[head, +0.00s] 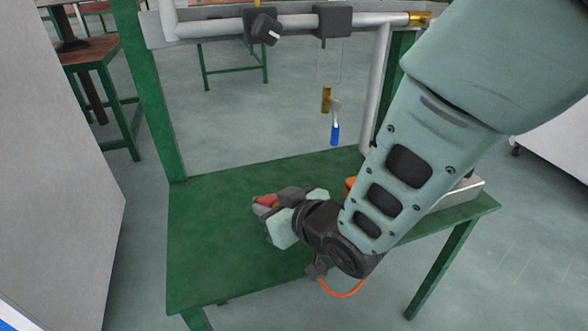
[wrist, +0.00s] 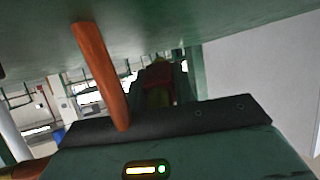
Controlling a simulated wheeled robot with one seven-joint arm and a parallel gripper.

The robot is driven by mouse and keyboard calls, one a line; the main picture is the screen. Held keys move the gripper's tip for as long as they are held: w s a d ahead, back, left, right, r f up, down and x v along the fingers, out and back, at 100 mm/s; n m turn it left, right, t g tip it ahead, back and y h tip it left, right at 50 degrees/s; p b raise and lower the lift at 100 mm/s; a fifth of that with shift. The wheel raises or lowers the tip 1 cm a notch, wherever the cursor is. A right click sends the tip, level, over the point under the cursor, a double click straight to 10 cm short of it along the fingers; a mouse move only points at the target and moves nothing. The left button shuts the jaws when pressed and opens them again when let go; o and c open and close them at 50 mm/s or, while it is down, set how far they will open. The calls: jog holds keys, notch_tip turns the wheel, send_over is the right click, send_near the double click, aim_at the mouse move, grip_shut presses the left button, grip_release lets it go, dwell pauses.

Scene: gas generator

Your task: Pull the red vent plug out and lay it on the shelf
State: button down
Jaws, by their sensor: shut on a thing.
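The red vent plug (head: 266,200) is at the tip of my gripper (head: 285,205) in the head view, low over the green shelf (head: 215,225). My gripper is shut on the plug and hides much of it. I cannot tell whether the plug touches the shelf. In the wrist view a dark red part of the plug (wrist: 158,76) shows beyond the gripper's dark body, dim and partly hidden. The green surface of the shelf (wrist: 200,25) fills the top of that view, close to the gripper.
Behind the shelf runs a grey pipe (head: 210,31) with black fittings and a hanging valve with a blue handle (head: 335,134). A grey box (head: 455,193) stands on the right of the shelf, behind my arm. The shelf's left part is clear.

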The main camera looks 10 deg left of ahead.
dwell(0.3)
jog(key=c, duration=1.1)
grip_release()
jog(key=shift+o, duration=0.2)
jog(key=shift+r+p, duration=1.1)
jog(key=shift+r, duration=0.4)
jog(key=p+v, duration=0.1)
jog(key=v, duration=0.5)
